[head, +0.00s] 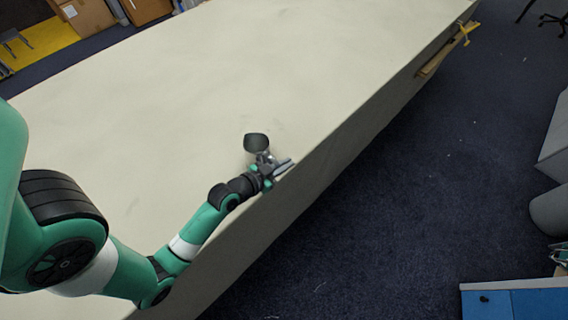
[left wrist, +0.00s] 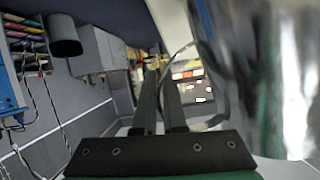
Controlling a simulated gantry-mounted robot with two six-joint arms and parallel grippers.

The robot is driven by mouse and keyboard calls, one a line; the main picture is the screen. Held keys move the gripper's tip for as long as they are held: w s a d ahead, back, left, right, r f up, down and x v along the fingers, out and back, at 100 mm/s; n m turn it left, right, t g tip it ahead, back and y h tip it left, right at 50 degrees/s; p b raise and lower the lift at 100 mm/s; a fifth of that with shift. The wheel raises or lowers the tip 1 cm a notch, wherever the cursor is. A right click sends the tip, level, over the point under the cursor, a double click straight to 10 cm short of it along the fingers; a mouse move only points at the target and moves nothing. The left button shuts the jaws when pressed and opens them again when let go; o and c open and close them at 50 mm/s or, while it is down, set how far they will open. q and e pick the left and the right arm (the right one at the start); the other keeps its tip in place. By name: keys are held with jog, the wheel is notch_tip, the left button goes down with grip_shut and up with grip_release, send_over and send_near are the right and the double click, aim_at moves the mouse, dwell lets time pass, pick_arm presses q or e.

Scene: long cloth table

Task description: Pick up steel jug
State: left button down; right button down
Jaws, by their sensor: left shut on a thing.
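The steel jug (head: 256,142) stands out at the table's right-hand part in the head view, its dark round mouth showing. In the left wrist view its shiny curved body (left wrist: 285,80) fills the right side, very close. A thin looped handle runs from the body to my fingers. My left gripper (head: 279,167) is shut on the jug, at its handle, beside the body; the fingers also show in the left wrist view (left wrist: 160,92). The gripper hides the jug's lower part, so I cannot tell whether it touches the table. My right gripper is not in view.
The long pale cloth table (head: 180,100) is otherwise bare, with wide free room left of and beyond the jug. Its right edge is close beside the gripper, dropping to dark carpet (head: 430,170). A wooden piece (head: 440,55) sits at the table's far right side.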

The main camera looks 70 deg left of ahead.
pick_arm(q)
jog(key=w+d+r+p, duration=0.5)
jog(key=w+d+r, duration=0.1)
jog(key=d+r, duration=0.6)
jog(key=shift+w, duration=0.3)
dwell(0.6)
